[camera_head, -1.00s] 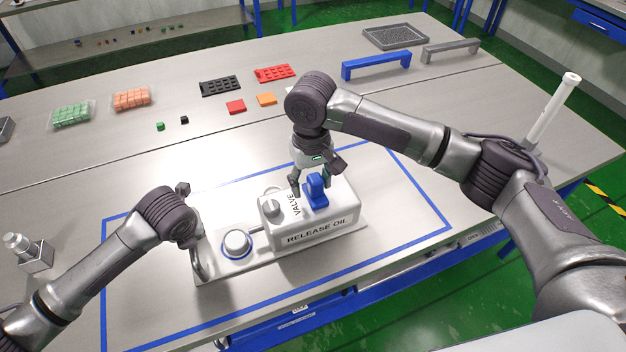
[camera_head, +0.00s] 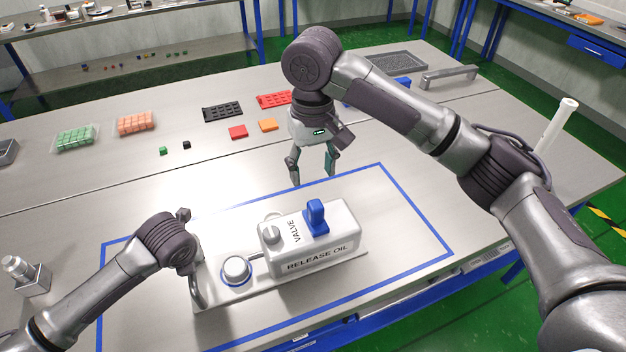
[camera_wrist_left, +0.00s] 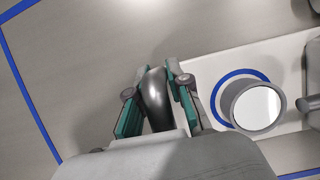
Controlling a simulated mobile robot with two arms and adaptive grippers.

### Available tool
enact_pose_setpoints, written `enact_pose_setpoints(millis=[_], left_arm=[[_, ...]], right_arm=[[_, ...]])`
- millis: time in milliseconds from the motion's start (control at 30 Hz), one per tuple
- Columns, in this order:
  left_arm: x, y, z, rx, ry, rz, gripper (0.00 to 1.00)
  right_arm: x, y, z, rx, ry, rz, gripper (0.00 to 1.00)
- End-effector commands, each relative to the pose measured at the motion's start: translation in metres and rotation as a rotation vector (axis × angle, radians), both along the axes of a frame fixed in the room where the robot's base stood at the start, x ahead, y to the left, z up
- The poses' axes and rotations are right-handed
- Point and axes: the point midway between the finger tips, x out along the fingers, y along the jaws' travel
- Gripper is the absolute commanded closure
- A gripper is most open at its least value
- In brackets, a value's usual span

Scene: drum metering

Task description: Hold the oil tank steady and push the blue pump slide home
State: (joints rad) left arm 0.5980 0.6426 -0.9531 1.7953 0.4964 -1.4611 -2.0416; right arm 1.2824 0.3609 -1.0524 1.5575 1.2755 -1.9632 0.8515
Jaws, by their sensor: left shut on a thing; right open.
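The white oil tank (camera_head: 318,255), marked "VALVE" and "RELEASE OIL", stands on a pale base plate inside the blue outline. The blue pump slide (camera_head: 316,219) sits on top of the tank, with its knob upright. My left gripper (camera_wrist_left: 155,88) is shut on the curved metal handle (camera_head: 196,290) at the plate's left end; in the head view its fingers are mostly hidden by the wrist. My right gripper (camera_head: 313,180) is open and empty, above the table just behind the tank and apart from the slide.
A round metal cup (camera_head: 236,268) with a blue ring stands on the plate, left of the tank; it also shows in the left wrist view (camera_wrist_left: 255,106). A metal fitting (camera_head: 30,275) stands at far left. Trays and small blocks lie farther back.

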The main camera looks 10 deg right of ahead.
Motion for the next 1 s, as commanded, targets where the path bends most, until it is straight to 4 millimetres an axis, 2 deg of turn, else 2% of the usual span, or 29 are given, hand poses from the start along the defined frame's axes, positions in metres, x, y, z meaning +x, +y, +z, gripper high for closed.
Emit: enact_pose_setpoints(millis=[367, 400, 567, 867, 1000], left_arm=[[0.001, 0.001, 0.001, 0.002, -0.002, 0.003, 1.0], [0.001, 0.001, 0.001, 0.002, -0.002, 0.003, 0.8], [0.001, 0.001, 0.001, 0.001, -0.002, 0.003, 0.53], [0.0, 0.0, 0.001, 0.001, -0.001, 0.001, 0.52], [-0.003, 0.0, 0.012, 0.0, -0.003, 0.001, 0.52]], right_arm=[[0.0, 0.0, 0.003, 0.0, 0.0, 0.0, 0.42], [0.0, 0.0, 0.003, 0.0, 0.0, 0.0, 0.42], [0.0, 0.0, 0.003, 0.0, 0.0, 0.0, 0.42], [0.0, 0.0, 0.003, 0.0, 0.0, -0.001, 0.42], [0.0, 0.0, 0.003, 0.0, 0.0, -0.001, 0.42]])
